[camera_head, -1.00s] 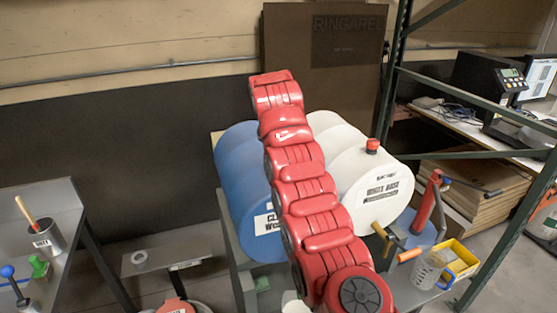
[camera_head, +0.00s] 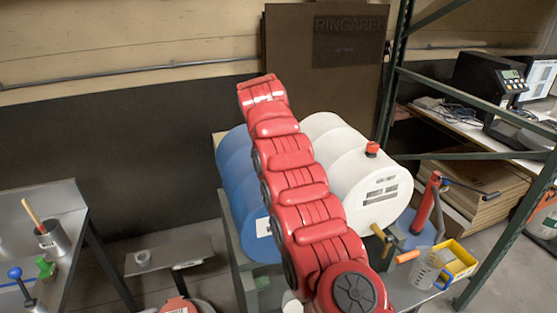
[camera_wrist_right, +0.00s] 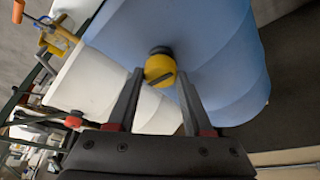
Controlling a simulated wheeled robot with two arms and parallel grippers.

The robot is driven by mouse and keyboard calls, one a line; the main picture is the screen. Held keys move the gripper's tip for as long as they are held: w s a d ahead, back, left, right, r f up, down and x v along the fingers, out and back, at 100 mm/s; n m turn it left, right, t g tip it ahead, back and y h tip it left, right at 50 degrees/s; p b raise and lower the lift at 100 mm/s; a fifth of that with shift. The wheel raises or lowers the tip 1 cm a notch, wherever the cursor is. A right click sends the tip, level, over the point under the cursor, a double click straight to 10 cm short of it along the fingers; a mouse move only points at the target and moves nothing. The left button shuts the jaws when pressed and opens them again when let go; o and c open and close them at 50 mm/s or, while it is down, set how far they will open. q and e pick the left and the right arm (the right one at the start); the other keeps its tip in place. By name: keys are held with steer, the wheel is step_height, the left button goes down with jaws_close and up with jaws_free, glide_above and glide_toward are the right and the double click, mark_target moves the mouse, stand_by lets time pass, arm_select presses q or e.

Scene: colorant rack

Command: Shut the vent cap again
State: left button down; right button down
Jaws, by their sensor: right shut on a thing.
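The yellow vent cap (camera_wrist_right: 160,70) sits on a dark neck on the blue drum (camera_wrist_right: 215,60) in the right wrist view, with a dark slot or bar across its face. My right gripper (camera_wrist_right: 162,76) has its two black fingers on either side of the cap, shut on it. In the head view my red right arm crosses in front of the blue drum (camera_head: 232,175); it hides the cap there, and the gripper does not show. My left gripper is not in either view.
The white drum (camera_head: 372,190) with a red cap (camera_head: 372,148) lies beside the blue one. A red hand pump (camera_head: 428,212), a clear jug (camera_head: 428,268) and a yellow bin (camera_head: 460,258) stand at the right. A green rack post (camera_head: 395,75) rises behind.

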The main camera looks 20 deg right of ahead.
steer(key=shift+c, duration=1.5)
jaws_free()
steer(key=v, duration=0.2)
steer(key=shift+a+r+b, duration=0.1)
steer(key=shift+r+b, duration=0.2)
steer(key=shift+b, duration=0.1)
steer(key=p+v, duration=0.8)
steer(key=v, duration=0.6)
steer(key=shift+r, duration=0.35)
steer(key=shift+f, duration=0.15)
